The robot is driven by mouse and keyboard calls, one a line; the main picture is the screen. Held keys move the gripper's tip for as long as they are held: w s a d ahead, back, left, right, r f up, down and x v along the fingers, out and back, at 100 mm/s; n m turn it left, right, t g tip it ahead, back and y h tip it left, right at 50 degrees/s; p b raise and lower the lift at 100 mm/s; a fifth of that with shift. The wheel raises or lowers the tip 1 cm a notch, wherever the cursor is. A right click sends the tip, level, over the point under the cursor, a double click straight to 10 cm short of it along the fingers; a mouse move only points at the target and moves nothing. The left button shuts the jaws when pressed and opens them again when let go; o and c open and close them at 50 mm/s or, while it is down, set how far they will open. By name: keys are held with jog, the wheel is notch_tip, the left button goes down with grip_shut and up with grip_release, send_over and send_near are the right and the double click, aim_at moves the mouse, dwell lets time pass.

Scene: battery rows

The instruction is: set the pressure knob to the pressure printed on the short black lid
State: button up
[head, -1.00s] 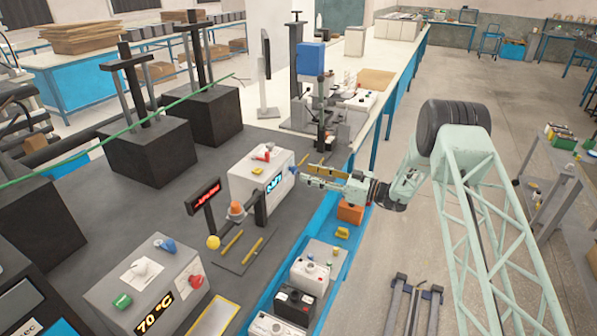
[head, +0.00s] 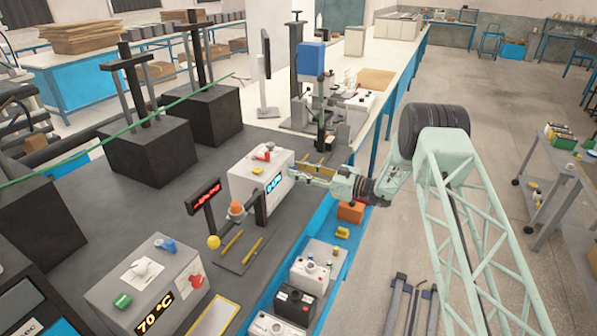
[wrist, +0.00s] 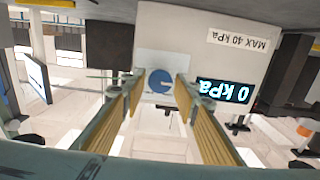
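The pressure knob (wrist: 158,82) is a round blue dial on the white face of the pressure box (head: 262,180). In the wrist view, which looks upside down, the display (wrist: 223,91) beside it reads 0 kPa. My gripper (wrist: 160,86) is open, its two yellow-padded fingers on either side of the knob in that view; contact cannot be told. In the head view my gripper (head: 308,171) is at the box's right side, and the knob is hidden. A black-topped battery (head: 294,304) stands in the front row; I cannot read any pressure on it.
A label (wrist: 238,42) reading MAX 40 kPa is on the pressure box. A grey box (head: 155,285) showing 70 °C stands at the front left. An orange block (head: 350,212) lies below my gripper.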

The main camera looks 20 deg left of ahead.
jog(key=c, duration=0.6)
jog(key=shift+o, duration=0.2)
jog(key=shift+f+m+b, duration=0.1)
jog(key=shift+m+b, duration=0.4)
jog(key=shift+b, duration=0.2)
jog(key=shift+f+m+b, duration=0.15)
jog(key=shift+m+b, duration=1.15)
jog(key=shift+m, duration=7.45)
jog(key=shift+f+m+b, duration=0.15)
jog(key=shift+m+b, duration=1.1)
jog(key=shift+m, duration=7.5)
